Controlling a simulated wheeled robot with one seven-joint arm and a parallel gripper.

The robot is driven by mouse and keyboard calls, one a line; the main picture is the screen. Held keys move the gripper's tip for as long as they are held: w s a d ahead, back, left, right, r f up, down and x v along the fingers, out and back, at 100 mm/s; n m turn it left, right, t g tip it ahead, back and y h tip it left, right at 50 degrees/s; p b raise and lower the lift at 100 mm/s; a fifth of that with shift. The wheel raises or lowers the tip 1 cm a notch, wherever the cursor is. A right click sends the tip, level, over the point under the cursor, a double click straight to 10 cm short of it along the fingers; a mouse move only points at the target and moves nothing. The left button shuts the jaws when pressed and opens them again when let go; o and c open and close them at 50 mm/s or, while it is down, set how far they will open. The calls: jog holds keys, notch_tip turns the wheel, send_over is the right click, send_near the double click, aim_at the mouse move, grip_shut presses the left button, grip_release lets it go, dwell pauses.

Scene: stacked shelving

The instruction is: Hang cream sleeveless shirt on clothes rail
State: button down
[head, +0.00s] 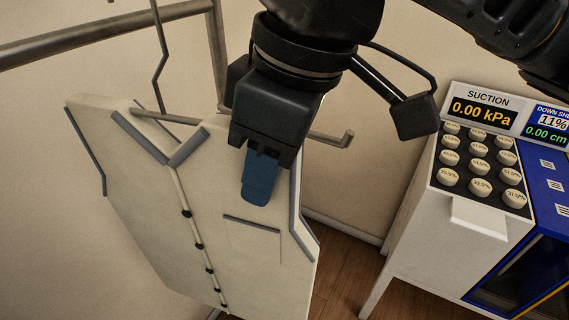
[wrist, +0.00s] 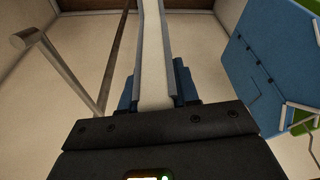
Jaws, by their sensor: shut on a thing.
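The cream sleeveless shirt (head: 225,245) has grey trim, dark buttons and a chest pocket. It hangs tilted at the left of the head view. My gripper (head: 262,180), with blue fingers, is shut on its shoulder at the right of the collar. In the wrist view a cream strip of the shirt (wrist: 155,60) lies between the fingers (wrist: 157,95). A thin bent wire (head: 160,60), seemingly a hanger hook, rises above the collar. The metal clothes rail (head: 95,32) crosses the upper left. I cannot tell whether the wire touches the rail; its top is out of frame.
A metal bar with an upturned end (head: 345,138) passes behind my gripper. A white and blue machine with round knobs (head: 480,170) stands at the right. In the wrist view, a blue garment-like item (wrist: 270,60) is at the right and a metal bar (wrist: 65,75) at the left.

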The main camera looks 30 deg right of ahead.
aim_at(218, 186)
jog(key=shift+w+a+p, duration=0.55)
jog(key=shift+w+a, duration=1.5)
jog(key=shift+a, duration=0.1)
jog(key=shift+w+a+f, duration=0.1)
jog(key=shift+f, duration=0.1)
jog(key=shift+f+b, duration=1.05)
jog(key=shift+f, duration=0.95)
jog(key=c, duration=0.8)
grip_release()
jog(key=shift+c, duration=0.2)
